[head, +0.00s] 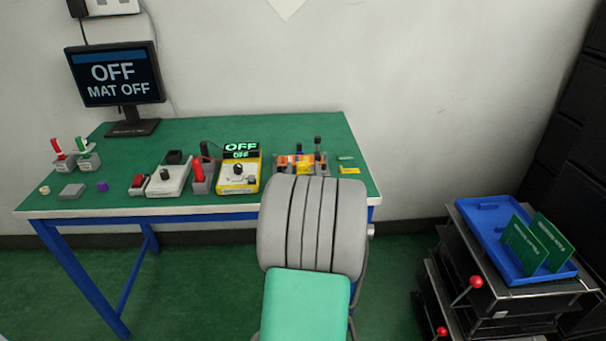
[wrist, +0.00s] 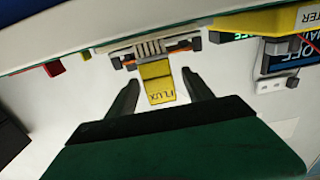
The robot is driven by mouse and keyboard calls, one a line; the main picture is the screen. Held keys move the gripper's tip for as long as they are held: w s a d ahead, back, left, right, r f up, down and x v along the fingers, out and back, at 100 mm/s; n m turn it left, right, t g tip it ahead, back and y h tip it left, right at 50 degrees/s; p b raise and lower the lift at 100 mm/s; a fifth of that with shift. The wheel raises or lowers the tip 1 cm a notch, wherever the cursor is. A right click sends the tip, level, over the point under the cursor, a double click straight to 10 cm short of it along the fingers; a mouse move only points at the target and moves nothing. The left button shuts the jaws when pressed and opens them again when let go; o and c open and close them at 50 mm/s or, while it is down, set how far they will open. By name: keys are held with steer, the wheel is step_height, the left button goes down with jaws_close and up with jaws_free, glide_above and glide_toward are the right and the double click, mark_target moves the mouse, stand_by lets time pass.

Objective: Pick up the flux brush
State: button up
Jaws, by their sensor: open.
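A small tool rack (head: 292,168) stands at the right end of the green bench, holding orange, yellow and dark-handled items. I cannot tell for sure which item is the flux brush. In the wrist view, a yellow piece lettered FLUX (wrist: 158,84) sits at a grey slotted holder (wrist: 148,50). My gripper (wrist: 162,92) is open, its two dark fingers on either side of the FLUX piece in the picture, with gaps between. I cannot tell the depth between them. In the head view my arm covers the area in front of the rack and my gripper is hidden.
A blue tray (head: 488,212) stands on a rack at right. Green floor shows between.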

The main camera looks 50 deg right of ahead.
steer(key=shift+c, duration=0.3)
jaws_close()
stand_by(0.3)
